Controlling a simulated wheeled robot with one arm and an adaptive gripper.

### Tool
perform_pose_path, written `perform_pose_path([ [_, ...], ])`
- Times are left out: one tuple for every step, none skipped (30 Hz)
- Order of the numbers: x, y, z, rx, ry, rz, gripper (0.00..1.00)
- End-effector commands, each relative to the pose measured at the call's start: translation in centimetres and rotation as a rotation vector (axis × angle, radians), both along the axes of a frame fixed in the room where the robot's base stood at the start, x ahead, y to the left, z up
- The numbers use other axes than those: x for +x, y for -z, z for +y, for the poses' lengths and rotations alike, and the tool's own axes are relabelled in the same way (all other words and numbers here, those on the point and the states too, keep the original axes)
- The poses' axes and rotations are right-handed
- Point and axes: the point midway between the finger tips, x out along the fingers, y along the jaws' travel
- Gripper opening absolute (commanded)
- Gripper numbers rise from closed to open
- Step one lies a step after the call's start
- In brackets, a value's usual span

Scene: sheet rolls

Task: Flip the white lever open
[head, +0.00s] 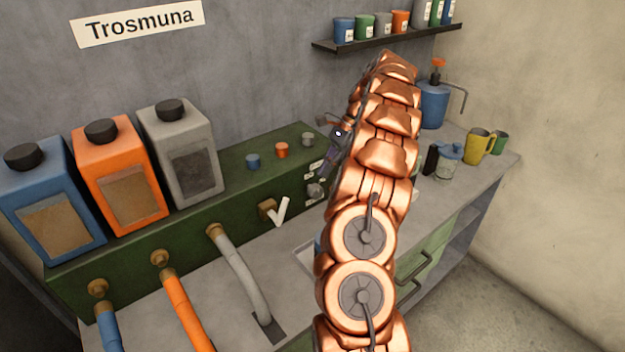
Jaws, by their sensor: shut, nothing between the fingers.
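The white lever (281,214) is a small bent, V-shaped handle on a brass fitting (267,209). It sits on the front face of the long green box, right of the grey hose. My copper arm rises through the middle of the head view and bends over at the top. My gripper (324,170) shows only in part, dark and small, at the left edge of the arm in front of the box's right end. It is shut and empty, up and to the right of the lever and apart from it. The arm hides the rest of it.
Blue, orange and grey canisters (180,150) stand on the green box (235,172), with small coloured caps to their right. Blue, orange and grey hoses (243,270) run down from its front. A blue dispenser (432,105), glass jar (447,165) and yellow mug (478,147) stand right of my arm.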

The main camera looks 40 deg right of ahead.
Motion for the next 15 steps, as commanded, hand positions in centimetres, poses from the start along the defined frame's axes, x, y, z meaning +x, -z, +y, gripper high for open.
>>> perform_pose_path([
  [0.1, 0.4, 0.3, 0.0, -0.002, -0.002, 0.0],
  [0.2, 0.5, 0.4, 0.0, -0.003, -0.002, 0.0],
  [0.1, 0.7, 0.5, 0.0, -0.002, -0.002, 0.0],
  [0.2, 0.8, 0.6, 0.0, -0.003, -0.002, 0.0],
  [0.2, 1.0, 0.7, 0.0, -0.004, -0.003, 0.0],
  [0.2, 1.2, 0.9, 0.0, -0.004, -0.003, 0.0],
  [0.2, 1.3, 1.0, 0.0, -0.005, -0.002, 0.0],
  [0.2, 1.5, 1.1, 0.001, -0.003, -0.003, 0.0],
  [0.3, 1.7, 1.2, 0.002, -0.004, -0.003, 0.0],
  [0.3, 1.8, 1.4, 0.001, -0.005, -0.002, 0.0],
  [0.2, 2.0, 1.5, 0.001, -0.005, -0.002, 0.0],
  [0.3, 2.1, 1.6, 0.002, -0.004, -0.003, 0.0],
  [0.3, 2.2, 1.7, 0.001, -0.005, -0.004, 0.0],
  [0.3, 2.3, 1.7, 0.001, -0.004, -0.003, 0.0],
  [0.4, 2.4, 1.9, 0.0, -0.005, -0.003, 0.0],
])
